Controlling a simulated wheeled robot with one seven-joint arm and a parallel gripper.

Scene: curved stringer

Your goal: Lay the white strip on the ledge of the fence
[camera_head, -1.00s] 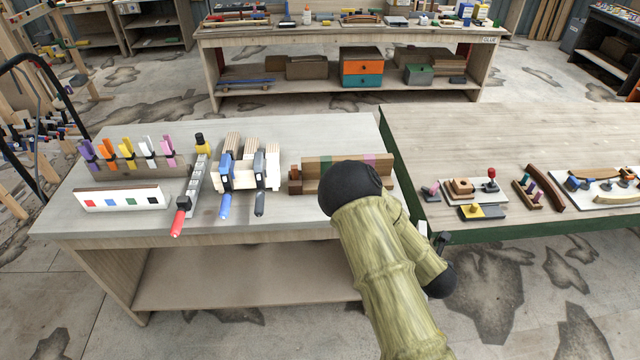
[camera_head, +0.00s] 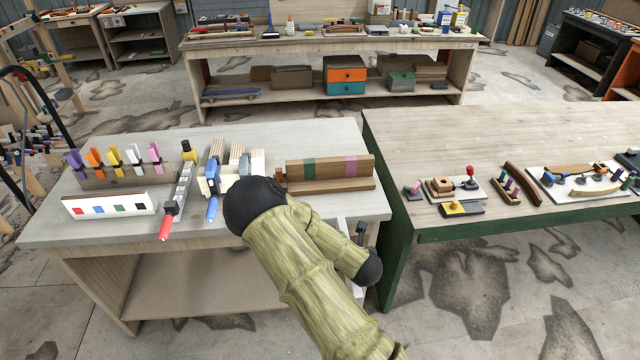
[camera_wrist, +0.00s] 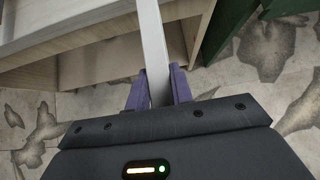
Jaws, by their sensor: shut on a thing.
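The fence (camera_head: 300,170) is a brown wooden board with a green and a pink band, standing near the right end of the grey bench. The strip runs from between the fingers up past the top of the picture, in front of the bench edge. In the head view my arm hides most of the gripper.
Clamps with red and blue handles (camera_head: 168,220) lie left of the fence, beside pale wood blocks. A rack of coloured clips (camera_head: 120,172) and a white board with coloured squares (camera_head: 108,206) stand further left. A green-edged table (camera_head: 480,140) adjoins on the right.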

